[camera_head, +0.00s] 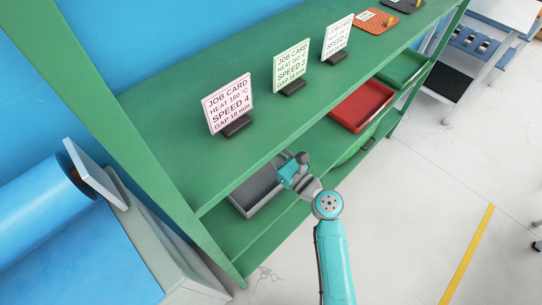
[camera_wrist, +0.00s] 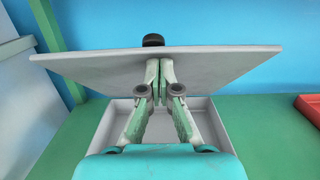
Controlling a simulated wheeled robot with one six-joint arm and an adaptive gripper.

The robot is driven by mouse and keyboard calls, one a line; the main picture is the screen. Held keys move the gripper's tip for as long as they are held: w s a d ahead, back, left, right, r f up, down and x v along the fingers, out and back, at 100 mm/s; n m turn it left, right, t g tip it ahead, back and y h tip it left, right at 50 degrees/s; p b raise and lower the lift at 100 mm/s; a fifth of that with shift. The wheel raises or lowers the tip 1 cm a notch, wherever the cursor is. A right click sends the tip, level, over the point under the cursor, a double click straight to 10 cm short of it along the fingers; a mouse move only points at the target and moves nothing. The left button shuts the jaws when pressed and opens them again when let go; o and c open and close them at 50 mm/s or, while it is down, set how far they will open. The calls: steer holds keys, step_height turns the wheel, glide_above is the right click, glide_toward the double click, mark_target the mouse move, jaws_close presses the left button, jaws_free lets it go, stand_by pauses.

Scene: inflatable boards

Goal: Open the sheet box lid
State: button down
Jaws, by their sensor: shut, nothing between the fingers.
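The grey sheet box (camera_wrist: 110,125) sits on the green shelf in the wrist view, with its inside showing below the lid. Its grey lid (camera_wrist: 100,65) is raised and tilted above the box. A black knob (camera_wrist: 153,40) shows over the lid's upper edge. My gripper (camera_wrist: 160,68) is shut and empty, with its fingertips in front of the lid's middle; whether they touch it is hard to tell. In the head view the grey box (camera_head: 240,207) is on the lower shelf, partly under the upper board, and my gripper (camera_head: 302,158) is at its right end. The lid is not clear there.
A red tray (camera_head: 362,104) and a green tray (camera_head: 402,67) stand further along the lower shelf. Job cards (camera_head: 229,103) stand on the upper board (camera_head: 165,110), which overhangs the box. A green post (camera_head: 110,120) is at the left.

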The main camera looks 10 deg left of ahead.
steer(key=w+a+r, duration=0.2)
steer(key=a+r, duration=0.1)
steer(key=w+a+r, duration=0.1)
steer(key=a+r, duration=0.1)
steer(key=shift+w, duration=0.4)
steer(key=shift+w+a+r, duration=0.4)
steer(key=shift+w+a, duration=0.15)
steer(key=shift+a, duration=0.05)
